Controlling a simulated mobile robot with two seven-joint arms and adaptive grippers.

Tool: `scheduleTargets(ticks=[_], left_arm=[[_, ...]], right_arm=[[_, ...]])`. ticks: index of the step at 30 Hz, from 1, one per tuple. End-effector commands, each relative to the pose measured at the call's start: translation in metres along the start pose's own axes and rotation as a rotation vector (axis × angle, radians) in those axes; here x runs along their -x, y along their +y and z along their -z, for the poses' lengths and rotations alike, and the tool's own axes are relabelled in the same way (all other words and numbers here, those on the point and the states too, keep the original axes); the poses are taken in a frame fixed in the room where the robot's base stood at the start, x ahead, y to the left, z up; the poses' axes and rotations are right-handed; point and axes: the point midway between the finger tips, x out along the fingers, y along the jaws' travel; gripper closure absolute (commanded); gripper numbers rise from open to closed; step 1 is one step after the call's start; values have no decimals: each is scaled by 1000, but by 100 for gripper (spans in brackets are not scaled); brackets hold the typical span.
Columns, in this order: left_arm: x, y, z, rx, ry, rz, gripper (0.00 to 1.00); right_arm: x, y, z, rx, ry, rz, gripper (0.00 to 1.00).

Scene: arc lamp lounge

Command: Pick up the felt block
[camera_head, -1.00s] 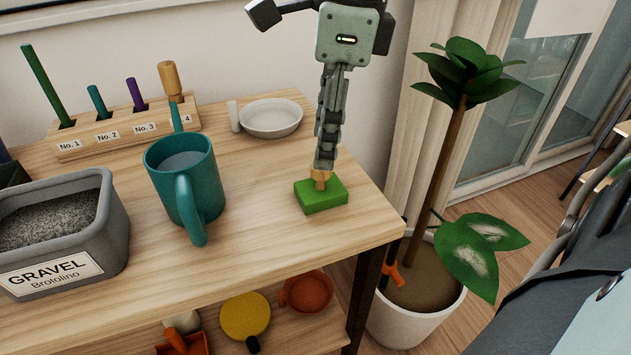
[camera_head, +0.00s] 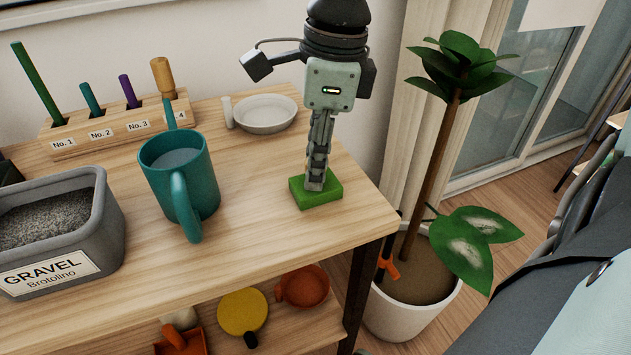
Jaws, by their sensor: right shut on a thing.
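The felt block (camera_head: 309,201) is a flat green block on the wooden table top, near its right end. My right gripper (camera_head: 315,184) points down onto the block from above. Its fingers are shut on the block's small wooden knob, which they now hide. The block looks flat on the table; I cannot see any gap under it. My left gripper is not in view.
A teal mug (camera_head: 180,180) stands left of the block, and a white dish (camera_head: 265,114) lies behind it. A gravel tub (camera_head: 60,235) and a numbered wooden rack (camera_head: 115,130) are further left. A potted plant (camera_head: 410,315) stands beyond the table's right edge.

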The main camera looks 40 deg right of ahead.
Motion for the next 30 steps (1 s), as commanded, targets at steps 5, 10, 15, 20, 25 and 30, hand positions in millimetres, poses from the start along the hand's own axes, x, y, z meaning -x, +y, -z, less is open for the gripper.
scheduleTargets(ticks=[5, 10, 15, 20, 25, 30], left_arm=[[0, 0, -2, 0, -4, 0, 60], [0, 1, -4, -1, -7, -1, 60], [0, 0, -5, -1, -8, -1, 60], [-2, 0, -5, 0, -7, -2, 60], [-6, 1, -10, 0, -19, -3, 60], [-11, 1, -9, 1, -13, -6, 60]], right_arm=[[0, 0, 0, 0, 0, 0, 100], [1, 0, 0, 0, 0, 1, 100], [10, -1, -2, -1, -2, 3, 100], [34, -1, -5, 0, -3, 6, 100], [84, -2, -11, -1, -5, 9, 100], [145, -1, -18, -1, -5, 8, 100]])
